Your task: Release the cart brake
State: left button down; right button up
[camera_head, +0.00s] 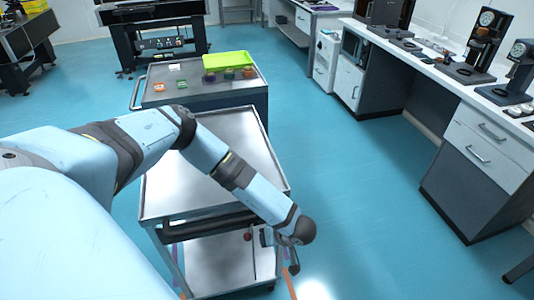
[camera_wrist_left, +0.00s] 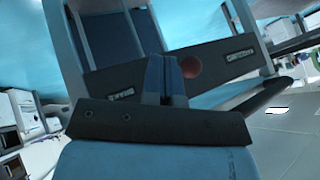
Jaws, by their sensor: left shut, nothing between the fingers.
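The near cart (camera_head: 215,175) has a bare metal top and a lower shelf. A red ball knob (camera_head: 248,236) shows below its top at the front; in the left wrist view the red knob (camera_wrist_left: 190,67) sits against a dark panel (camera_wrist_left: 215,62) between two small labels. My left arm reaches over the cart, and my left gripper (camera_head: 263,237) is low at the cart's front right, just right of the knob. In the wrist view the gripper's fingers (camera_wrist_left: 163,66) are together and empty, beside the knob. Whether they touch it I cannot tell. My right gripper is not in view.
A second cart (camera_head: 200,92) with a green bin (camera_head: 228,61) and several small parts stands behind. A workbench with drawers (camera_head: 490,145) and instruments runs along the right. The blue floor (camera_head: 350,185) between cart and bench is clear.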

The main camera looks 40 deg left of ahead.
pick_arm(q)
jog(key=shift+w+a, duration=0.2)
jog(key=shift+w, duration=0.35)
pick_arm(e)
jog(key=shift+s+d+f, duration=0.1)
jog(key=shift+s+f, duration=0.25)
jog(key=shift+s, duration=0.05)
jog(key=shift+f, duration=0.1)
pick_arm(q)
jog(key=s+d+r+b, duration=0.1)
jog(key=d+r, duration=0.6)
jog(key=d, duration=0.2)
jog(key=shift+s+d, duration=0.3)
jog(key=shift+d, duration=0.05)
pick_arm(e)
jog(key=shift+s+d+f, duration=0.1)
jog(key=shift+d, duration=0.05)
